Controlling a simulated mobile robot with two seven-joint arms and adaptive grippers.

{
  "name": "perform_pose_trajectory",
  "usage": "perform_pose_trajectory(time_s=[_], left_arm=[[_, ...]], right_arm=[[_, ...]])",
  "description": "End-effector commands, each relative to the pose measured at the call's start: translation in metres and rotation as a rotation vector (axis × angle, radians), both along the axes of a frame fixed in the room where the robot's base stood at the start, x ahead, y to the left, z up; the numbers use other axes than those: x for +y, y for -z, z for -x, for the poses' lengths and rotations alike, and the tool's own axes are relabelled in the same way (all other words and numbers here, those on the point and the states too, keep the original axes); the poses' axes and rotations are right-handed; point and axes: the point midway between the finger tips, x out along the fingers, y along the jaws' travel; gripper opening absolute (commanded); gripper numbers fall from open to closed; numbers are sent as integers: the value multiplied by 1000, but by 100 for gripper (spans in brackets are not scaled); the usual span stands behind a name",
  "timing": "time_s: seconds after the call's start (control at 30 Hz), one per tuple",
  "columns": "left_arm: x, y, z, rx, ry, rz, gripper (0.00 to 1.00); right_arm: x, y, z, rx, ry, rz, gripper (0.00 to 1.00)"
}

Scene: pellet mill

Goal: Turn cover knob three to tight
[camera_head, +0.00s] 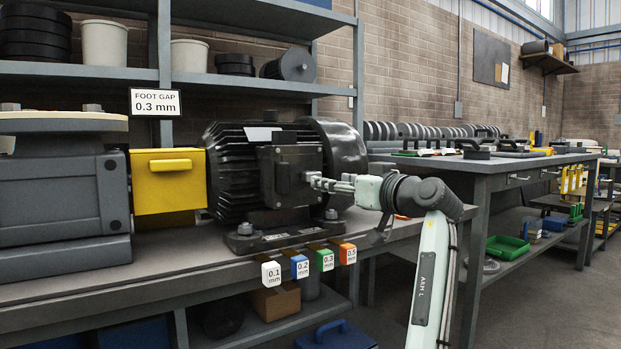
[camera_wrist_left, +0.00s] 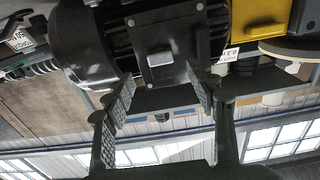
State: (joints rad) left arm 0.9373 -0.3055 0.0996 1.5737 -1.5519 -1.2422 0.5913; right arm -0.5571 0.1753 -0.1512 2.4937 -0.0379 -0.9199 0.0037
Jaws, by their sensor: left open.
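The black motor (camera_head: 240,165) sits on the bench, with a square terminal-box cover (camera_head: 283,172) on its side. I cannot tell which part is cover knob three. My left gripper (camera_head: 322,183) is at the cover's right side. In the left wrist view my left gripper (camera_wrist_left: 162,80) is open, its two fingers apart with the block between their lines; contact cannot be told. My right gripper is not in view.
Colored gap tags (camera_head: 298,266) hang on the bench's front edge below the motor. A yellow guard (camera_head: 168,180) joins the motor to a grey machine (camera_head: 62,190) at left. Another workbench (camera_head: 490,167) with tools stands at right.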

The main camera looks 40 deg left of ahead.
Motion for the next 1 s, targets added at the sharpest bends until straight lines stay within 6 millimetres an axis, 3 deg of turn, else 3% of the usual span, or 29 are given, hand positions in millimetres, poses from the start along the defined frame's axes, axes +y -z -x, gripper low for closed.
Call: perform_pose_trajectory(time_s=[0.4,0.83,1.0], left_arm=[[57,-1,-23,0,-3,0,57],[68,0,-28,0,-1,0,57],[68,0,-28,0,-1,0,36]], right_arm=[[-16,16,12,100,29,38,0],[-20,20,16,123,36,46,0],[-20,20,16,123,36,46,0]])
